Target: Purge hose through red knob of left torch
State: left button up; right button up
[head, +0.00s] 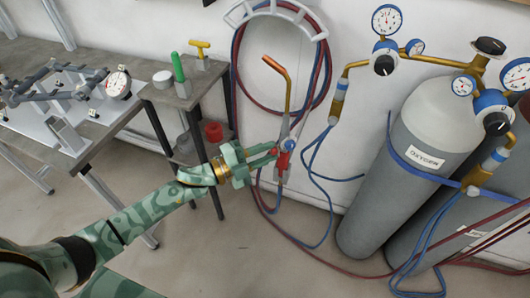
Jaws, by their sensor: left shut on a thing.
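The torch (287,119) hangs on the wall below the hose rack, with its brass tip pointing up and left. Its blue knob (290,145) is on the right side. The red knob (274,151) is on the left side, partly hidden by my gripper. My left gripper (266,159) reaches in from the lower left and is shut at the red knob. The fingers cover the exact contact. The red and blue hoses (260,200) run from the torch down to the floor. My right gripper is not in view.
Grey cylinders, one labelled oxygen (418,160), stand at right with gauges (386,20) above. Hoses lie on the floor.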

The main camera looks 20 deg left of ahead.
pick_arm(q)
jog(key=o, duration=1)
jog(key=p+v, duration=0.1)
jog(key=v, duration=1.5)
jog(key=shift+a+f, duration=0.15)
